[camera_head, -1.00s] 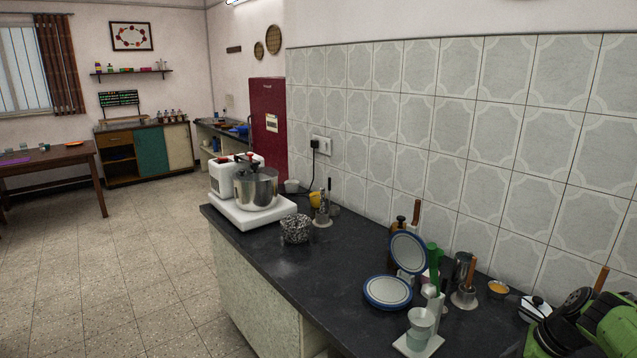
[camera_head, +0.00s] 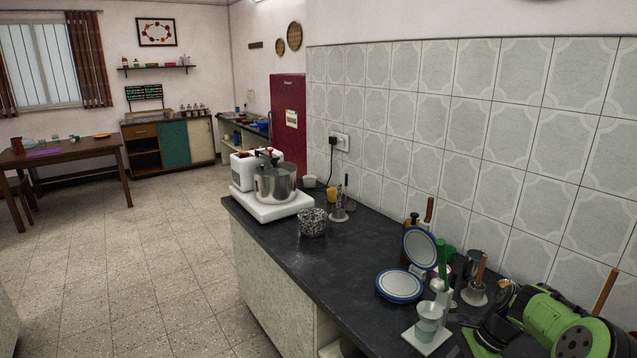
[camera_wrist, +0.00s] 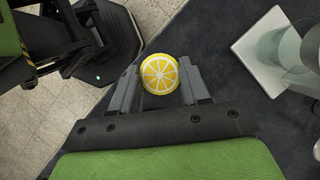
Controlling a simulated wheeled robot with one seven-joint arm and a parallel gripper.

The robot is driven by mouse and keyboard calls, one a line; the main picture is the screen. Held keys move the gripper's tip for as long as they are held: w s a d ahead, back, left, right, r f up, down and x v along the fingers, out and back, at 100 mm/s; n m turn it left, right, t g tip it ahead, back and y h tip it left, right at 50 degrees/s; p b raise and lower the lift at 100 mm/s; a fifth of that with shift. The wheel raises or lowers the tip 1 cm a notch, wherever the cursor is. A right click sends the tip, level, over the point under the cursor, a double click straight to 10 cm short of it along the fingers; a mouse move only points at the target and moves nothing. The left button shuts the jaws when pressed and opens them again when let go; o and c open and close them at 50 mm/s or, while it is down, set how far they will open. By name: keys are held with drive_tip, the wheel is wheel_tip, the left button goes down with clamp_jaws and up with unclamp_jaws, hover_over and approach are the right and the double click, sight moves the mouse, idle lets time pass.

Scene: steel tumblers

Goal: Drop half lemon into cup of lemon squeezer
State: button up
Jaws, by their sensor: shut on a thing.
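My gripper (camera_wrist: 159,82) is shut on the half lemon (camera_wrist: 160,70) in the wrist view. The yellow cut face points at the camera, and a finger stands at each side. The lemon squeezer (camera_head: 444,300) stands upright on the dark counter in the head view, with a raised green handle (camera_head: 441,258) and a pale cup (camera_head: 429,318) in front. In the wrist view, its white base (camera_wrist: 258,32) is right of the lemon, apart from it. In the head view, my green arm is right of the squeezer; the lemon is not discernible there.
A blue-rimmed plate (camera_head: 399,286) lies left of the squeezer, with another plate (camera_head: 420,246) standing behind it. A steel tumbler (camera_head: 474,262) and a holder with a wooden-handled tool (camera_head: 475,291) stand close by.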

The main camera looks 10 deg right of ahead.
drive_tip(key=w+a+f+n+g+h+p, duration=0.1)
drive_tip(key=a+f+n+g+h+p, duration=0.1)
drive_tip(key=a+n, duration=0.8)
drive_tip(key=w+a+f+n+g+h+p, duration=0.1)
drive_tip(key=a+f+n, duration=0.4)
drive_tip(key=a+n, duration=0.5)
drive_tip(key=a+g+h+p, duration=0.1)
drive_tip(key=a+g, duration=0.1)
drive_tip(key=a, duration=0.3)
drive_tip(key=shift+f+n+g+h, duration=0.15)
drive_tip(key=shift+n+g+h, duration=0.15)
drive_tip(key=shift+g, duration=0.1)
drive_tip(key=shift+w, duration=0.1)
